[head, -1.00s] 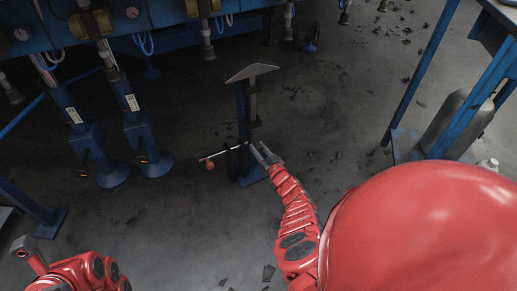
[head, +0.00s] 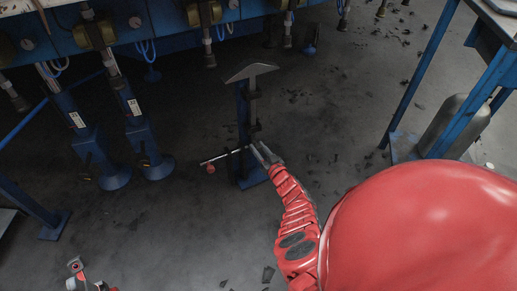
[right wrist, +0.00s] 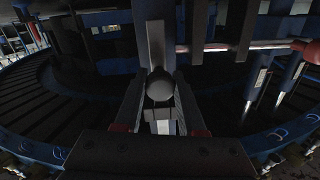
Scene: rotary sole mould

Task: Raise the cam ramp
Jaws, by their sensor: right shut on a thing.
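The cam ramp (head: 251,72) is a grey wedge-shaped plate at the top of a blue post stand (head: 242,110) on the floor. A thin rod with a red ball (head: 211,169) crosses the stand low down; the red ball also shows at the right of the right wrist view (right wrist: 312,50). My right gripper (head: 262,153) is at the right side of the stand, at about the rod's height. Its fingers are shut on a dark round knob (right wrist: 159,85) in front of a grey upright bar.
A large blue machine (head: 150,30) with hanging hoses and blue legs stands at the back left. A blue-framed table (head: 425,80) and a grey cylinder (head: 455,122) stand at the right. The floor around the stand is open, with scattered dark scraps.

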